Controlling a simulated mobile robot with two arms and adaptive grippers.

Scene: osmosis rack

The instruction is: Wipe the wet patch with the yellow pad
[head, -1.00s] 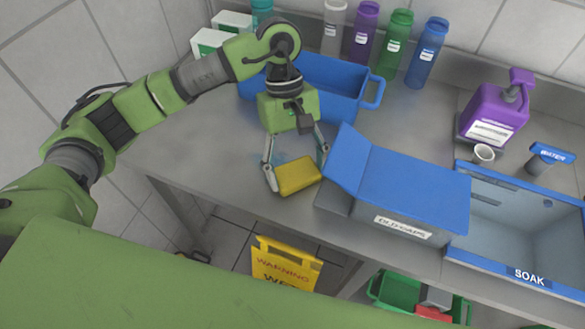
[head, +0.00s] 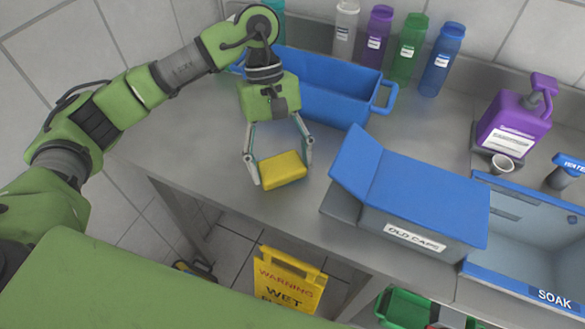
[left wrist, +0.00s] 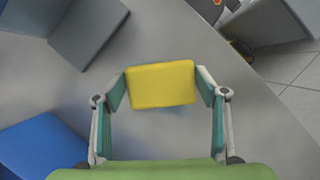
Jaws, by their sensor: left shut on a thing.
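My left gripper (head: 283,168) is shut on the yellow pad (head: 281,172), with one finger at each end of it. The pad is low over the grey counter near its front edge, left of the old caps box; whether it touches the counter is hard to tell. In the left wrist view the pad (left wrist: 162,84) sits squarely between the two fingertips (left wrist: 161,88). I cannot clearly make out the wet patch now; the pad and fingers may hide it. My right gripper is in neither view.
The grey old caps box (head: 415,236) with blue lid stands right of the pad. A blue bin (head: 335,97) is behind the gripper, with several bottles beyond. The soak basin (head: 530,291) and purple jug (head: 514,128) are at right. Counter left of the pad is clear.

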